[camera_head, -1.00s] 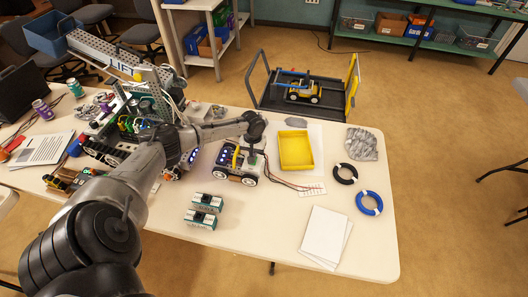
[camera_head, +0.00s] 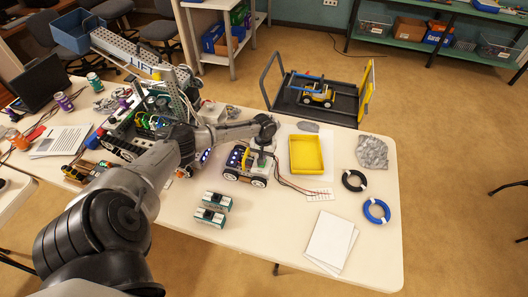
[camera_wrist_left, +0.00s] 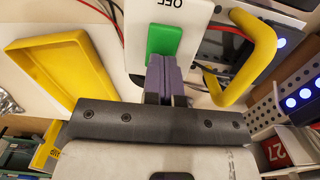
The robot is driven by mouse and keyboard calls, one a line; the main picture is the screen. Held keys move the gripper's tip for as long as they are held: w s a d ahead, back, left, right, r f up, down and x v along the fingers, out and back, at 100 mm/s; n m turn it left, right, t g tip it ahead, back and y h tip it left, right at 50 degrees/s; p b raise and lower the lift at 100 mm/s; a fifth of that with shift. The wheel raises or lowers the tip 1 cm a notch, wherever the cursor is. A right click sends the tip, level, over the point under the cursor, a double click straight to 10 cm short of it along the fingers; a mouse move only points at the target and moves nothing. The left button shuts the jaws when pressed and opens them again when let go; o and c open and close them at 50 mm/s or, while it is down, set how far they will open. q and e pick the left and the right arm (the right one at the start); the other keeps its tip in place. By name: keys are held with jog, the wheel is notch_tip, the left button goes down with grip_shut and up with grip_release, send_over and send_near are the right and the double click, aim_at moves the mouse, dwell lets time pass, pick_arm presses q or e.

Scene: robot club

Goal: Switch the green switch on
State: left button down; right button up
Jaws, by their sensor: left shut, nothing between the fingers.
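The green switch (camera_wrist_left: 165,41) is a rocker on a white plate (camera_wrist_left: 196,36) in the left wrist view. The word OFF is on the plate beside it, upside down in this view. My left gripper (camera_wrist_left: 164,72) is shut and empty. Its purple fingertip pads are right at the switch's near edge; I cannot tell whether they press on it. In the head view my left gripper (camera_head: 265,128) hangs over the small wheeled robot (camera_head: 247,168) with yellow parts and blue lights. The switch is too small to make out there. My right gripper is not in view.
A yellow tray (camera_head: 306,153) lies right of the wheeled robot. A yellow handle (camera_wrist_left: 258,62) rises close to my fingers in the wrist view. Two teal-and-white boxes (camera_head: 210,217), a black ring (camera_head: 354,180) and a blue ring (camera_head: 376,210) are on the table. The right front has white sheets (camera_head: 329,240).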

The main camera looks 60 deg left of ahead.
pick_arm(q)
jog(key=shift+s+d+f, duration=0.35)
jog(key=shift+d, duration=0.05)
jog(key=shift+r+p, duration=0.3)
jog(key=shift+p, duration=0.1)
jog(key=r+p, duration=0.2)
jog(key=r, duration=0.1)
jog(key=w+a+r+p, duration=0.1)
jog(key=r+p, duration=0.1)
notch_tip(320, 180, up, 9)
jog(key=b, duration=0.1)
jog(key=shift+w+a, duration=0.4)
jog(key=shift+a, duration=0.05)
